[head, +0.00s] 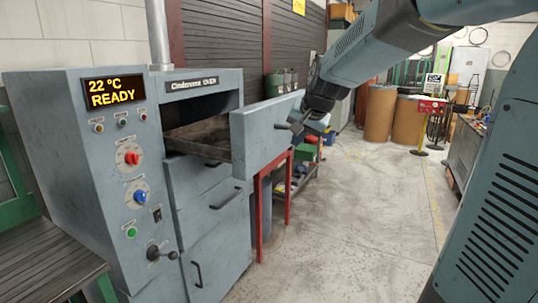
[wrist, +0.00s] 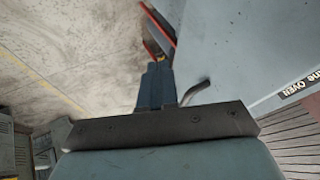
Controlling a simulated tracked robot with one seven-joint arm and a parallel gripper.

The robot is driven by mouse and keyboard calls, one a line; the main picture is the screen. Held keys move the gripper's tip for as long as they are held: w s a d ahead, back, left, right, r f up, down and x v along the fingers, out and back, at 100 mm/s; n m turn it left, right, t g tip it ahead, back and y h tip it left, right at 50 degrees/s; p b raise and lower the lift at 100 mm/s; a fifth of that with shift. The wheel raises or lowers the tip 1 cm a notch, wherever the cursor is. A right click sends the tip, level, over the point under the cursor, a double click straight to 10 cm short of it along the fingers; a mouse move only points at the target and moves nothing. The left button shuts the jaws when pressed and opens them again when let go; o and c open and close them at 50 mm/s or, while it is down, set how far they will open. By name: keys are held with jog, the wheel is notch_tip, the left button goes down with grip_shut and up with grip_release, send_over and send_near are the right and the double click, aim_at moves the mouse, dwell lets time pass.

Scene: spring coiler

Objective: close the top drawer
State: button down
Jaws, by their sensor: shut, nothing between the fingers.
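The top drawer (head: 262,137) of the grey-blue oven cabinet is pulled out, its dark inside showing behind the front panel. A dark bar handle (head: 284,127) sticks out from its front. The front also fills the upper right of the wrist view (wrist: 225,45), with the handle (wrist: 196,91) beside my fingers. My gripper (wrist: 157,70) is shut with nothing between its fingers. In the head view my gripper (head: 301,121) is at the right end of the drawer front, close to the handle. I cannot tell whether it touches the drawer.
Below are a second drawer (head: 222,198) and a lower door (head: 215,250), both shut. The control panel (head: 127,170) reads 22 °C READY. A red-framed stand (head: 275,190) is right of the cabinet. The concrete floor (head: 345,220) ahead is clear.

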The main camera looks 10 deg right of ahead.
jog(key=shift+w+a+f, duration=0.85)
jog(key=shift+w+f, duration=0.5)
jog(key=shift+w, duration=0.25)
jog(key=shift+w+a+f, duration=0.8)
jog(key=shift+w+f, duration=0.6)
jog(key=shift+w, duration=0.15)
jog(key=shift+w+a+f, duration=0.85)
jog(key=shift+w+f, duration=0.5)
jog(key=shift+w, duration=0.25)
